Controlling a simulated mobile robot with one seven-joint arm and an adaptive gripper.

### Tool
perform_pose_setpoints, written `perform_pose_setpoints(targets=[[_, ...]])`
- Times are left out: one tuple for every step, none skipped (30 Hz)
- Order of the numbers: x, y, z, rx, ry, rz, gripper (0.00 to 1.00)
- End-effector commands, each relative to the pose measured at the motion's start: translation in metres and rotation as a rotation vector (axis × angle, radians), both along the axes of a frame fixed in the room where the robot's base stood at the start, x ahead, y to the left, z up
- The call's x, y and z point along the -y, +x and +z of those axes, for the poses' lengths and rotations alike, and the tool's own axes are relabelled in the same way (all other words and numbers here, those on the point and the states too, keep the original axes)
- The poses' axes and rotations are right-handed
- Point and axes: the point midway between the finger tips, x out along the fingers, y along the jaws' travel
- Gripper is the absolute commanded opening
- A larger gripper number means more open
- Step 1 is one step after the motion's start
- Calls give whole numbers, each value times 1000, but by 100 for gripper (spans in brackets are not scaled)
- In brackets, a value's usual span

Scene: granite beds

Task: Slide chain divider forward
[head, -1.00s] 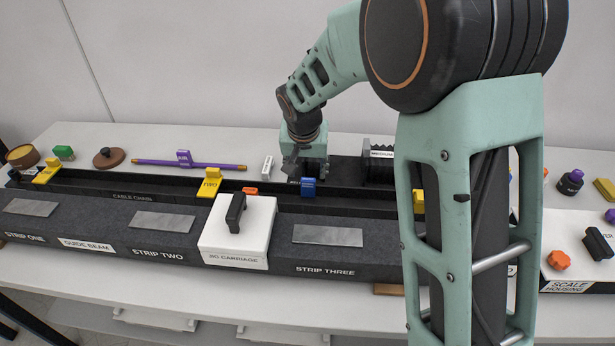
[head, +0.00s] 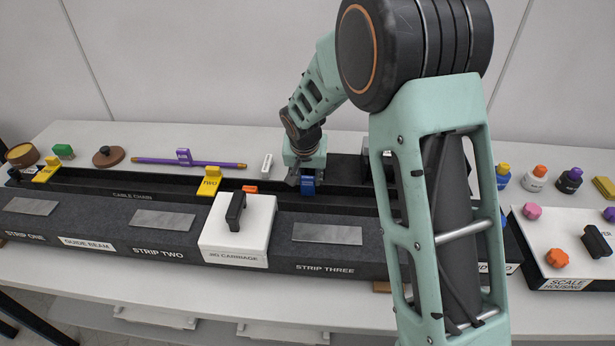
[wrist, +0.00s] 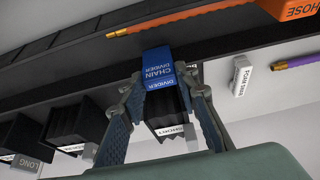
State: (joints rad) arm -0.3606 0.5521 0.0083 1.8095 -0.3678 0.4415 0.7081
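The chain divider (head: 308,185) is a small blue block on the dark cable chain trough (head: 130,188), behind the strip three section. In the wrist view the chain divider (wrist: 158,66) shows its white lettering, upside down. My gripper (head: 306,177) is down at the divider. In the wrist view the fingers of my gripper (wrist: 163,84) stand spread on either side of the divider, close to its sides. Any contact is too small to make out. A black block labelled SHORT (wrist: 168,108) shows between the fingers.
A yellow divider marked TWO (head: 209,181) and an orange piece (head: 249,189) lie left of my gripper. The white carriage (head: 237,230) with a black handle stands in front. A white labelled block (head: 267,165) and purple rod (head: 190,163) lie behind the trough.

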Motion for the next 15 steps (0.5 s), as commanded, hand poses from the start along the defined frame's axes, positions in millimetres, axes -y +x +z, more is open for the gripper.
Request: perform_pose_setpoints(targets=[[0,0,0,0,0,0,17],[0,0,0,0,0,0,13],[0,0,0,0,0,0,9],[0,0,0,0,0,0,6],[0,0,0,0,0,0,2],[0,0,0,0,0,0,0],[0,0,0,0,0,0,0],[0,0,0,0,0,0,0],[0,0,0,0,0,0,0],[0,0,0,0,0,0,0],[0,0,0,0,0,0,0],[0,-1,0,0,0,0,0],[0,-2,-1,0,0,1,0],[-1,-4,-1,0,0,1,0],[-1,-8,-2,1,0,1,0]])
